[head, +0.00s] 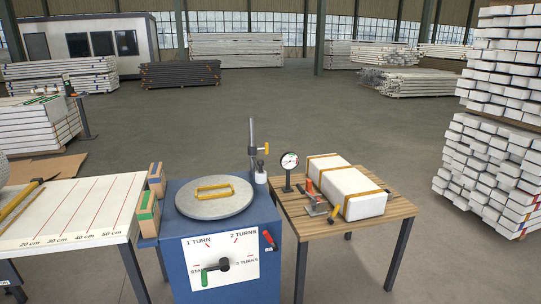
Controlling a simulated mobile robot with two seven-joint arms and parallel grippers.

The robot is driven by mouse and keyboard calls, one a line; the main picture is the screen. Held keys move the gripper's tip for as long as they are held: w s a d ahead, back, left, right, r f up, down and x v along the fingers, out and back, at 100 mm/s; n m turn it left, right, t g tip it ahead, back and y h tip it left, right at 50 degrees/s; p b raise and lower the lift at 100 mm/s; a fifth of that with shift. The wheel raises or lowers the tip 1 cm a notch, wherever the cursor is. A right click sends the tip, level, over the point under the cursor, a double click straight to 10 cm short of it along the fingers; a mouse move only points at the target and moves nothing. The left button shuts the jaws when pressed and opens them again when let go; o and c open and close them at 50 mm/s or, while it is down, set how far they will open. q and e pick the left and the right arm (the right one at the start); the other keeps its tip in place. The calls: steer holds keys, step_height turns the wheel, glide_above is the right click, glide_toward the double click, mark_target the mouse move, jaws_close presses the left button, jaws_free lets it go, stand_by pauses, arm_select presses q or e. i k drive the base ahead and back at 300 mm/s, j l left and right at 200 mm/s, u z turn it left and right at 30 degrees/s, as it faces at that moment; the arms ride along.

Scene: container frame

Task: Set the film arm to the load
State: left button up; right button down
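A blue cabinet (178,215) stands in the middle, with a round grey turntable (190,206) on top that carries a yellow frame-shaped handle (213,191). Behind the turntable rises a grey post (252,135). A part with a yellow handle (266,148) and a small white roll (260,177) sit beside the post, likely the film arm; I cannot tell for certain. A white block with orange straps (345,184) lies on the wooden table (293,220) to the right, apart from the turntable. I cannot tell whether it is the load. Neither of my grippers shows.
The cabinet front has a dial plate (243,269) with a black knob, a green handle (208,276) and a red handle (269,239). A gauge (289,161) and small tools stand on the wooden table. A marked white table (85,205) is at left. Floor beyond is open.

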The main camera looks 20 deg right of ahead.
mark_target(260, 174)
steer(key=i+l, duration=2.1)
steer(key=l, duration=0.15)
